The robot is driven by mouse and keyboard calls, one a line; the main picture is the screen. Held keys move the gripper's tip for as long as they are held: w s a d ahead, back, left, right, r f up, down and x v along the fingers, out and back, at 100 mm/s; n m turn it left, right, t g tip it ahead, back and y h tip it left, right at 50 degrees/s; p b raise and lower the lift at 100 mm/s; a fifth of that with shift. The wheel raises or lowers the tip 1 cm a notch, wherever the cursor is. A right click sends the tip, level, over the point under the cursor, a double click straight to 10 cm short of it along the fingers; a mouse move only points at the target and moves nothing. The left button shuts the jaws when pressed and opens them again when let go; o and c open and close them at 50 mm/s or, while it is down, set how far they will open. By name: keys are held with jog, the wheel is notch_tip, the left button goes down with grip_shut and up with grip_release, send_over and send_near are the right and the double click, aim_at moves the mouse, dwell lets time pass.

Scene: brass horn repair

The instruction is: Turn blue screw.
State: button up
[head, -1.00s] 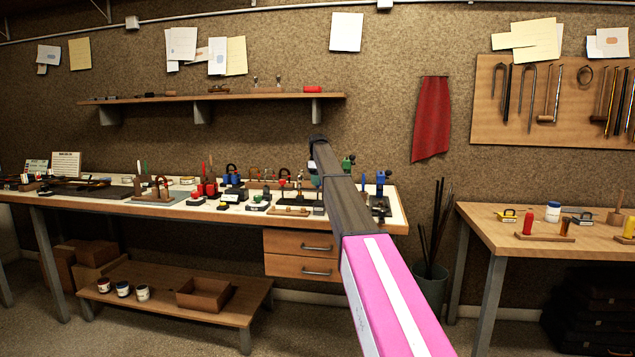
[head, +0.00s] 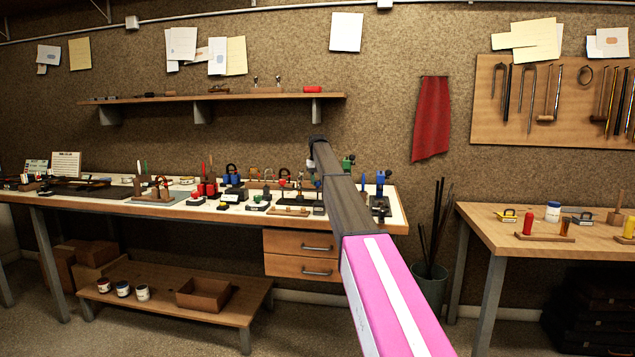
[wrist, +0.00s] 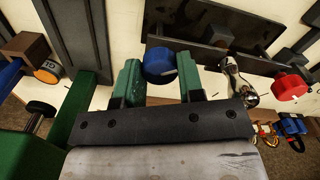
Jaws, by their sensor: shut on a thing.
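The blue screw's round head (wrist: 160,66) sits between the two green fingers of my gripper (wrist: 160,84) in the wrist view. The fingers are shut on it, one on each side. The screw's lower part and any thread are hidden. In the head view my own arm covers the gripper and the screw.
In the wrist view a dark plate (wrist: 215,22) lies just beyond the fingers. A silver fitting (wrist: 238,82) and a red knob (wrist: 291,87) are close on the right. A green block (wrist: 75,108) is close on the left. The workbench (head: 150,208) is crowded with small fixtures.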

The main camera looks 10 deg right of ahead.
jog(key=m, duration=0.4)
jog(key=shift+m, duration=0.3)
jog(key=m, duration=0.3)
jog(key=shift+m, duration=0.3)
jog(key=m, duration=0.4)
jog(key=shift+m, duration=0.3)
jog(key=m, duration=0.3)
jog(key=shift+m, duration=0.3)
jog(key=m, duration=0.4)
jog(key=shift+m, duration=0.3)
jog(key=m, duration=0.3)
jog(key=shift+m, duration=0.3)
jog(key=m, duration=0.4)
jog(key=shift+m, duration=1.8)
